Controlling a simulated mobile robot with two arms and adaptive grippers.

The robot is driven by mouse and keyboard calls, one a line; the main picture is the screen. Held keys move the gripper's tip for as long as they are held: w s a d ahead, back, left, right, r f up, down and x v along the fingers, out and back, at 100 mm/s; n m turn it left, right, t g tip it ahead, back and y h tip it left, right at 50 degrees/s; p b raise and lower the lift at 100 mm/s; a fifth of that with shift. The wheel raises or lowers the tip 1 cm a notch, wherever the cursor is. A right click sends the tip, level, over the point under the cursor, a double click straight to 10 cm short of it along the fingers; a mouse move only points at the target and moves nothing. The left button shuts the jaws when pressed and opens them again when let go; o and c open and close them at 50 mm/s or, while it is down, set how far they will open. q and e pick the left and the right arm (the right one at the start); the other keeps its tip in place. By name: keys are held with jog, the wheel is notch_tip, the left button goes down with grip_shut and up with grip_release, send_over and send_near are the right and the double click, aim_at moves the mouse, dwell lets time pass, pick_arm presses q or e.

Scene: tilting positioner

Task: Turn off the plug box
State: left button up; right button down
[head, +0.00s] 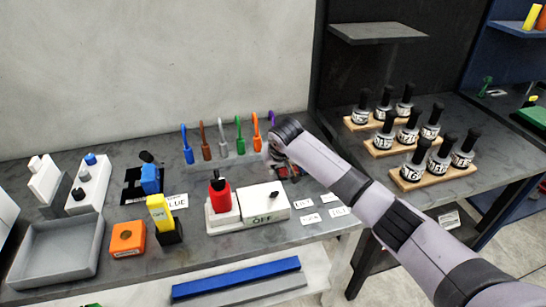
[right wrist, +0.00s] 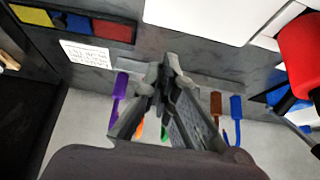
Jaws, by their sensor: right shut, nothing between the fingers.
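The plug box (head: 262,204) is a white box marked OFF on its front, with a small dark switch lever (head: 273,195) on its top right. A red plug (head: 220,196) with a black tip stands upright in the white block at its left. My right gripper (head: 284,172) is just behind the box's right end, apart from it as far as I can see, and partly hidden by its arm. In the right wrist view its fingers (right wrist: 170,68) are together and empty, with a white surface, likely the box (right wrist: 200,14), beyond. My left gripper is not in view.
A yellow block (head: 158,210), an orange block (head: 127,238) and a grey tray (head: 58,255) are left. Bottles on wooden stands (head: 412,178) are right.

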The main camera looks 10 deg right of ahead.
pick_arm(q)
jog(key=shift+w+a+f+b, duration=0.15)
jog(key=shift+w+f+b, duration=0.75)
jog(key=shift+b, duration=0.55)
pick_arm(e)
jog(key=s+f+v, duration=0.1)
jog(key=v, duration=0.7)
jog(key=shift+s+r, duration=0.35)
jog(key=shift+s, duration=0.2)
